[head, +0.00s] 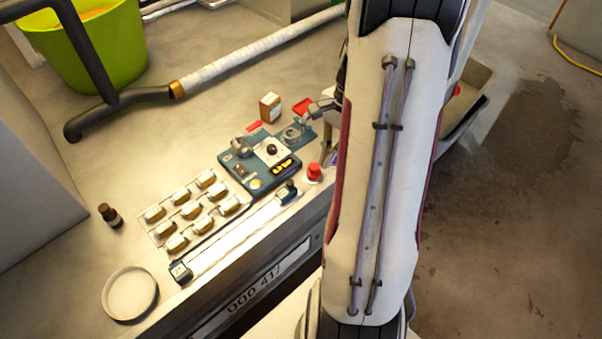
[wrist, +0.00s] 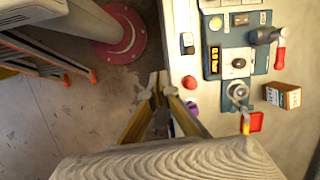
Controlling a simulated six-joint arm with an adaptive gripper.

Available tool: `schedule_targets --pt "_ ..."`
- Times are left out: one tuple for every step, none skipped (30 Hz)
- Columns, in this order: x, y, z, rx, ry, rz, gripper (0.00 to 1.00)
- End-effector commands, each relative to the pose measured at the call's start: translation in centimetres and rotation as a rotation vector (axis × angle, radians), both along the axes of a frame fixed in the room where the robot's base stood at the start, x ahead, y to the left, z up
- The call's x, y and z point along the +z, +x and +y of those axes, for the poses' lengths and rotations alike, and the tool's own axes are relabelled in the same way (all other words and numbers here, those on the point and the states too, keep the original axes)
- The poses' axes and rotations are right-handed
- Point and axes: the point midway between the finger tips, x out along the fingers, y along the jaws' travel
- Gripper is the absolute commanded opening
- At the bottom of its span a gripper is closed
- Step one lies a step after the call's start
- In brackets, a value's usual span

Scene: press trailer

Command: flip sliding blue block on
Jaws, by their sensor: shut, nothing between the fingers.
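My gripper (wrist: 158,84) is shut and empty, beside the panel edge and apart from the block. In the head view my arm hides most of the gripper.
A red button (head: 314,172) stands close to the block and also shows near my fingertips in the wrist view (wrist: 189,82). A blue control panel (head: 262,160), several yellow-white switches (head: 190,210), a small box (head: 270,107) and a round dish (head: 130,293) share the top.

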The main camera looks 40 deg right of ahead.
Motion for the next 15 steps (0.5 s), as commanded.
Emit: schedule_targets --pt "-0.6 0.1 -0.6 -0.041 0.011 0.007 0.0" --pt "-0.9 0.2 -0.9 -0.064 0.016 0.01 0.0" --pt "-1.3 0.3 -1.3 -0.097 0.023 0.015 0.0" --pt "-1.6 0.4 -1.6 -0.12 0.028 0.018 0.0" --pt "-1.9 0.5 -1.9 -0.145 0.033 0.021 0.0" --pt "-2.2 0.8 -2.2 -0.177 0.038 0.025 0.0" --pt "-2.4 0.9 -2.5 -0.201 0.042 0.027 0.0" --pt "-2.6 1.2 -2.7 -0.228 0.047 0.029 0.0" --pt "-2.8 1.6 -3.0 -0.261 0.049 0.03 0.0" --pt "-2.8 1.9 -3.2 -0.284 0.052 0.031 0.0" --pt "-2.9 2.2 -3.4 -0.307 0.053 0.031 0.0" --pt "-2.8 2.7 -3.7 -0.337 0.054 0.028 0.0" --pt "-2.6 2.9 -3.9 -0.358 0.052 0.025 0.0" --pt "-2.4 3.2 -4.0 -0.379 0.051 0.024 0.0" --pt "-2.2 3.5 -4.2 -0.406 0.052 0.023 0.0"
